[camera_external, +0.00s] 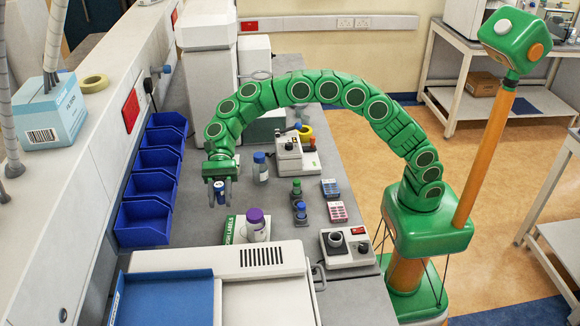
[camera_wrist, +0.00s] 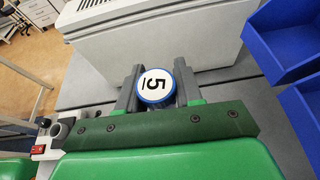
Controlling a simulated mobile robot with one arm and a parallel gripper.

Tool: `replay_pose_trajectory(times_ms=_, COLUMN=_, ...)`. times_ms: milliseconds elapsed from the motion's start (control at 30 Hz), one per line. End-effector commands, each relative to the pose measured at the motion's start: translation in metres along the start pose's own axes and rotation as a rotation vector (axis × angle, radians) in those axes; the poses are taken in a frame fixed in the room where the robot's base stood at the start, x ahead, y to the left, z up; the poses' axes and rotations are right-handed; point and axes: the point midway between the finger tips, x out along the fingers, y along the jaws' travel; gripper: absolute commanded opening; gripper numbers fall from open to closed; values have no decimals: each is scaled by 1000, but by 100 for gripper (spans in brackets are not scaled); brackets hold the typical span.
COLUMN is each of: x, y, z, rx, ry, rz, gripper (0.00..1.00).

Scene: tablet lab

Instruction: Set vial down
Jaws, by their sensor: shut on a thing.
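My gripper (camera_external: 220,193) hangs over the grey bench (camera_external: 190,228), pointing down. It is shut on a small vial (camera_external: 221,198) with a blue body or cap, held upright between the fingers. In the wrist view, my gripper (camera_wrist: 157,88) has its two grey fingers on either side of the vial (camera_wrist: 155,85). The vial's lower part is hidden in the wrist view. I cannot tell whether it touches the bench.
Blue bins (camera_external: 143,222) line the left wall. A blue-capped bottle (camera_external: 261,170) stands just right of my gripper. A purple-capped jar (camera_external: 256,226) and a green label box (camera_external: 231,229) are in front, beside a white machine (camera_external: 225,258). Small vials (camera_external: 300,210) stand further right.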

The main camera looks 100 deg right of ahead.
Motion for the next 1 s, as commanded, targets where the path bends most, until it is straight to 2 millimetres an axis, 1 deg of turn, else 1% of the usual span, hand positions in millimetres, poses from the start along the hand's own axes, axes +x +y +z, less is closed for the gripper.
replay_pose_trajectory(times_ms=33, x=-1, y=9, z=-5, rx=6, ry=0, rz=3, gripper=6)
replay_pose_trajectory(times_ms=100, x=-2, y=19, z=-10, rx=4, ry=2, rz=5, gripper=6)
replay_pose_trajectory(times_ms=267, x=-3, y=47, z=-22, rx=0, ry=4, rz=15, gripper=6)
replay_pose_trajectory(times_ms=567, x=0, y=106, z=-44, rx=-10, ry=12, rz=39, gripper=6)
replay_pose_trajectory(times_ms=867, x=6, y=176, z=-62, rx=-28, ry=18, rz=80, gripper=6)
replay_pose_trajectory(times_ms=1000, x=10, y=211, z=-69, rx=-41, ry=21, rz=100, gripper=6)
